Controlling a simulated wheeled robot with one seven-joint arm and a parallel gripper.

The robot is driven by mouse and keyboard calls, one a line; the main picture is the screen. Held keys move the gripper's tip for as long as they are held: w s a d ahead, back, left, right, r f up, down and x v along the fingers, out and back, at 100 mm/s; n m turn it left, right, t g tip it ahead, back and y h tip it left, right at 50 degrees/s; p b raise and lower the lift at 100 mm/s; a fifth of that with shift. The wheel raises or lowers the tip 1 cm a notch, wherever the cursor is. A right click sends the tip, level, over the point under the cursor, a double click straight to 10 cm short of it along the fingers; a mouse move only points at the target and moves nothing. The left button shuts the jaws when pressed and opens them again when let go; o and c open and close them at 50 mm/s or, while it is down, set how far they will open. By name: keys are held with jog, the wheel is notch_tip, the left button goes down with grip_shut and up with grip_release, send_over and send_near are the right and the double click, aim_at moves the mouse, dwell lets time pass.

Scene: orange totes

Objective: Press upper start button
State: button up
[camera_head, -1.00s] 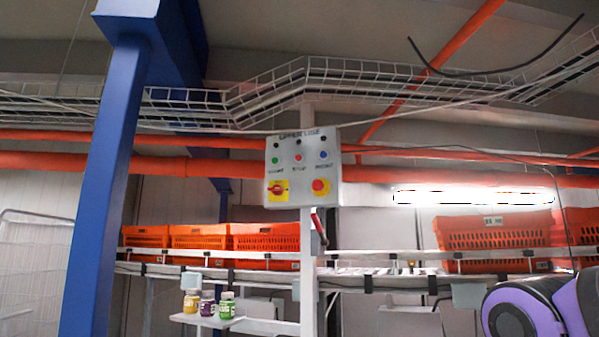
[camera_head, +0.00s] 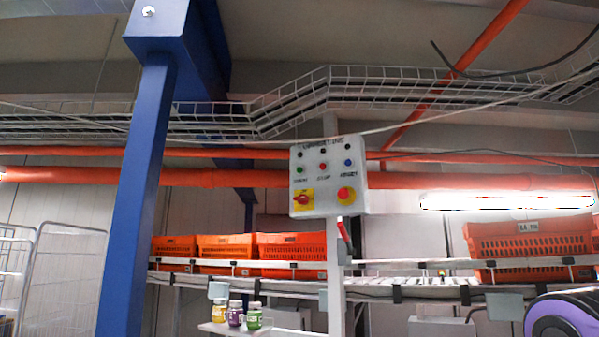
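A pale grey control box (camera_head: 329,177) is fixed to a white post (camera_head: 335,290) near the middle of the view. On its face, the green button (camera_head: 299,170) is at left, the red button (camera_head: 323,167) in the middle and the blue button (camera_head: 347,163) at right. Small dark dots and lettering sit above, too blurred to read surely. My gripper is not in view; only a purple and black part of my arm shows at the lower right.
Orange totes (camera_head: 225,247) stand on a conveyor (camera_head: 400,286) behind the post, with a larger orange tote (camera_head: 530,246) at right. A blue column (camera_head: 140,200) stands at left. A small shelf (camera_head: 232,327) holds several jars. A wire cage (camera_head: 55,275) is far left.

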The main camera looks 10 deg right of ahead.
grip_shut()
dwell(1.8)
